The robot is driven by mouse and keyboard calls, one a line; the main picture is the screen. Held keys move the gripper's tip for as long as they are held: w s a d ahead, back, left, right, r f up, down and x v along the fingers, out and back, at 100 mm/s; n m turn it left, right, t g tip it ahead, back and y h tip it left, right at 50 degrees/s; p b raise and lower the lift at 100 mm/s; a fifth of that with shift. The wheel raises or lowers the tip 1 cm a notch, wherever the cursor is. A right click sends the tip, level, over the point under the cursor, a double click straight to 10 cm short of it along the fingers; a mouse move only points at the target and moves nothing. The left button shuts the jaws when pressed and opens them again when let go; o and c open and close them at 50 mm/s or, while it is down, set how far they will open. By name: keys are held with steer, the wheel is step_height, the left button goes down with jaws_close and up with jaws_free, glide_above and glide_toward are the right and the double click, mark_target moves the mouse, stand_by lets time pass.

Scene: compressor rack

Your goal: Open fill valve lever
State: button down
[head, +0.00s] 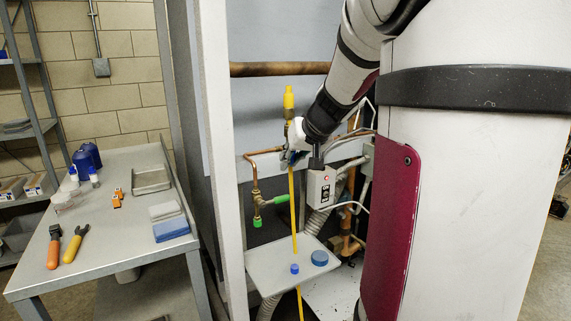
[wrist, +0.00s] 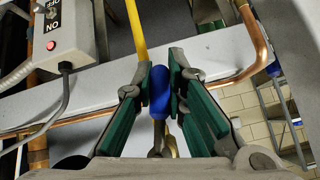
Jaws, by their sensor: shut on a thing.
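A blue lever handle (wrist: 159,94) stands between the green-padded fingers of my gripper (wrist: 160,75) in the wrist view. The gripper is shut on it. A metal stem (wrist: 157,141) shows below the handle. In the head view my gripper (head: 293,157) is at the pipework in front of the rack's back panel, just below the yellow fitting (head: 289,103). My gripper hides most of the valve there, so the lever's angle is hard to tell.
A yellow hose (head: 293,210) runs down beside the gripper. A grey ON/OFF switch box (head: 320,188) with a red light is close on the right. A green-handled valve (head: 272,200) sits lower left. A small shelf (head: 276,268) holds blue caps. A workbench (head: 110,225) stands left.

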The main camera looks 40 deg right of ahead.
steer(key=shift+d+f, duration=0.1)
stand_by(0.4)
steer(key=c, duration=1.6)
jaws_free()
steer(key=v, duration=1.2)
steer(key=shift+a, duration=0.2)
